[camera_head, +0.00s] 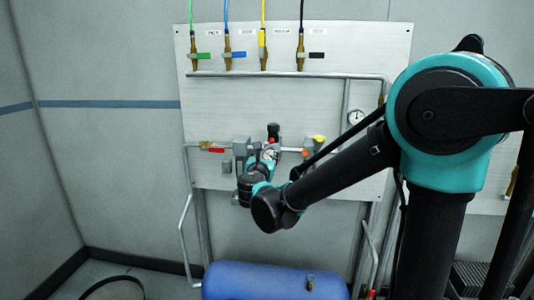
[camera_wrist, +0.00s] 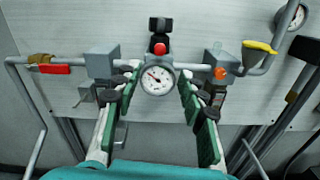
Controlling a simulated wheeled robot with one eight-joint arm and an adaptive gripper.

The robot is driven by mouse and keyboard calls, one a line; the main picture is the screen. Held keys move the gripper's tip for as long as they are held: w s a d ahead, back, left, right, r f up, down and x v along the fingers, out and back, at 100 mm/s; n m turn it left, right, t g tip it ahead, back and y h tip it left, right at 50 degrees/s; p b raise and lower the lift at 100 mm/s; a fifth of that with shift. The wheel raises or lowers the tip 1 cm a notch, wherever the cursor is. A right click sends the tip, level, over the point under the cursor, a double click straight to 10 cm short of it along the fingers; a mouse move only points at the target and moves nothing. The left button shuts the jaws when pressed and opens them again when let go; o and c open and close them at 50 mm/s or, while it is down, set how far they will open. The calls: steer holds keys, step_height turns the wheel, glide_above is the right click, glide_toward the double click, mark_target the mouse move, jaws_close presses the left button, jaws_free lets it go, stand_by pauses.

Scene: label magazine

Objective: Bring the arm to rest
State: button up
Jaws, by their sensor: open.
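My gripper (camera_wrist: 160,115) is open in the wrist view, its two green-padded fingers spread on either side of a round pressure gauge (camera_wrist: 157,79). The fingers hold nothing that I can see; whether they touch anything near the gauge I cannot tell. In the head view my arm reaches from the right toward the panel (camera_head: 240,90), and its wrist is in front of the pipework. The gauge (camera_head: 269,155) shows there just above my wrist; the fingertips are mostly hidden.
A red-handled valve (camera_wrist: 54,68) sits left of the gauge, a yellow-handled valve (camera_wrist: 258,47) right. Upper valves have green (camera_head: 203,56), blue (camera_head: 235,54), yellow (camera_head: 264,47) and black (camera_head: 316,55) handles. A blue tank (camera_head: 270,282) lies below. Free floor shows at the lower left.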

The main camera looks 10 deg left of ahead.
steer(key=s+d+f+m+g+h, duration=0.1)
steer(key=s+d+f+m+g, duration=0.1)
steer(key=d+f+m, duration=0.45)
steer(key=s+d+f+m+g+h, duration=0.2)
steer(key=d+f+m+g, duration=0.15)
steer(key=d, duration=0.65)
steer(key=s+d+f+m+g+h, duration=0.1)
steer(key=s+d+f+m+g, duration=0.2)
steer(key=d+m, duration=0.4)
steer(key=s+d+f+m+g+y, duration=0.2)
steer(key=s+d+f+m, duration=0.1)
steer(key=s+f+m, duration=0.4)
steer(key=s+d+f+m+g+y, duration=0.2)
steer(key=s+f+m, duration=0.5)
steer(key=s, duration=0.5)
steer(key=d+m+g, duration=0.1)
steer(key=m, duration=0.1)
steer(key=shift+s+f+m+y, duration=0.25)
steer(key=shift+f+m+y, duration=0.05)
steer(key=shift+f+m, duration=0.1)
steer(key=shift+r, duration=0.1)
